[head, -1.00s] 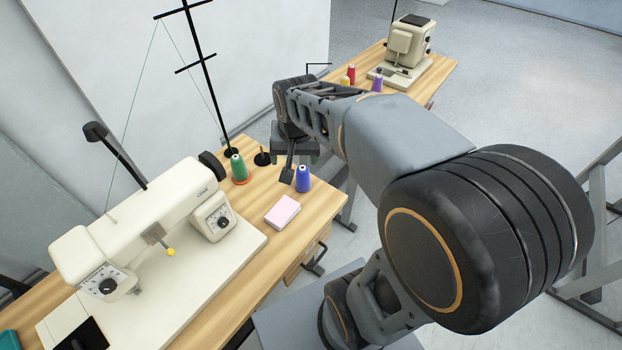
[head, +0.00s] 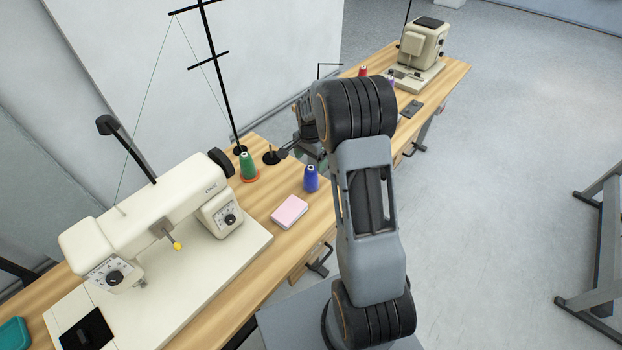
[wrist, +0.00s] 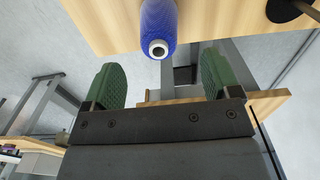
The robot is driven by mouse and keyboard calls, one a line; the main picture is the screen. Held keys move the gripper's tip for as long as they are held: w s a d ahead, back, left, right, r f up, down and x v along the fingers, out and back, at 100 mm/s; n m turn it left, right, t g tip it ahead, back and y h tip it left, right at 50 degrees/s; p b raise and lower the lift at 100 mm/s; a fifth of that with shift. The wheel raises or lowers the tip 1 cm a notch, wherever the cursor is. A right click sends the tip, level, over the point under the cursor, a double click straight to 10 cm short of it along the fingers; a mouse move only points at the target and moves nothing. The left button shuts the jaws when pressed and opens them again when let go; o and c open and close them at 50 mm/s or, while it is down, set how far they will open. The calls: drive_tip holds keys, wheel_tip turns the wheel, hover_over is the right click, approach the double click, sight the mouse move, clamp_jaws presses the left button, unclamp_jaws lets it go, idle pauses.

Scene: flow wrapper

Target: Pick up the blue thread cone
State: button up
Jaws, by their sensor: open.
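The blue thread cone (head: 311,179) stands upright on the wooden table (head: 266,205), right of the green cone. It also shows in the wrist view at the top middle (wrist: 158,28), with its pale tip toward the camera. In the wrist view my gripper (wrist: 161,64) is open, its two green-padded fingers apart and empty. The cone lies beyond the fingertips, in line with the gap between them, and touches neither finger.
A pink pad (head: 290,211) lies in front of the cone. A white sewing machine (head: 160,220) fills the left side. Another machine (head: 420,50) stands on the far table.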

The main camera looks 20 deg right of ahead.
sight(311, 173)
drive_tip(key=shift+f+p, duration=0.65)
drive_tip(key=shift+f, duration=3)
drive_tip(key=c, duration=1.1)
drive_tip(key=shift+o, duration=0.2)
drive_tip(key=shift+r, duration=0.1)
